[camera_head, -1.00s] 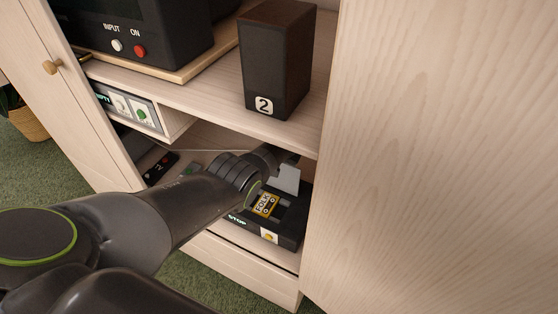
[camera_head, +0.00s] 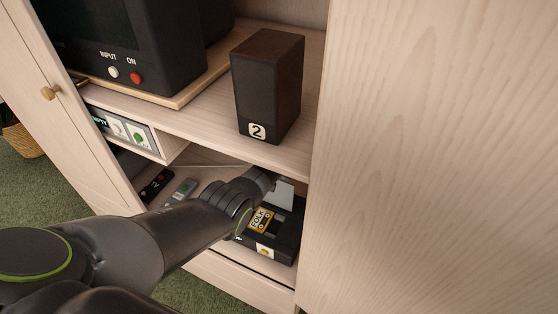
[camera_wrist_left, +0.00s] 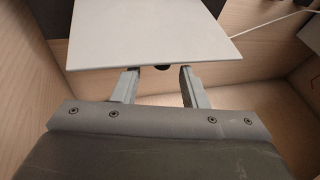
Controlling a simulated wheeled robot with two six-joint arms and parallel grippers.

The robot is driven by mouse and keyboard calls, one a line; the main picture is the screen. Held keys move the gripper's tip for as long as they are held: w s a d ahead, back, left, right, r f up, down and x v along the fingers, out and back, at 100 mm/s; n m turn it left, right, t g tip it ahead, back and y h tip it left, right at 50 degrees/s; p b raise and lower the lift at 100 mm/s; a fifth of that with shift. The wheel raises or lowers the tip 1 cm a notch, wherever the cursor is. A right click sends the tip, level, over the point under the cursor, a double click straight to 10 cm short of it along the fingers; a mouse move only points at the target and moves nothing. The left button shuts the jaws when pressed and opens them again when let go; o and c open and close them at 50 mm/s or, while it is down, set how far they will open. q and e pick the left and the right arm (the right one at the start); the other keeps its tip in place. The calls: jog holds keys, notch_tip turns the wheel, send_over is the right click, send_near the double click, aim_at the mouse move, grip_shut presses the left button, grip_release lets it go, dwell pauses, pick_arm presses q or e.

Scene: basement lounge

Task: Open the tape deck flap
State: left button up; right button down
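The black tape deck (camera_head: 285,240) sits on the lower shelf at the cabinet's right side. A yellow cassette marked FOLK (camera_head: 261,219) shows at its front left. A pale grey plate, seemingly the flap (camera_head: 284,191), is raised at the deck's back. My left arm reaches into the shelf over the deck's left side. Its fingertips are hidden in the head view. In the left wrist view my left gripper (camera_wrist_left: 158,76) has its two fingers apart, at the near edge of the pale flap (camera_wrist_left: 150,35). Contact is unclear. My right gripper is not in view.
Two remotes, one black (camera_head: 156,186) and one grey (camera_head: 182,191), lie left of the deck. A dark speaker marked 2 (camera_head: 266,85) stands on the shelf above. The cabinet's wooden panel (camera_head: 430,150) closes off the right. A thin cable (camera_wrist_left: 272,20) runs behind.

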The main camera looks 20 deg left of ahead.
pick_arm(q)
jog(key=p+v, duration=0.2)
jog(key=v, duration=0.4)
jog(key=shift+d+r, duration=0.1)
jog(key=shift+r, duration=0.1)
jog(key=shift+v, duration=0.9)
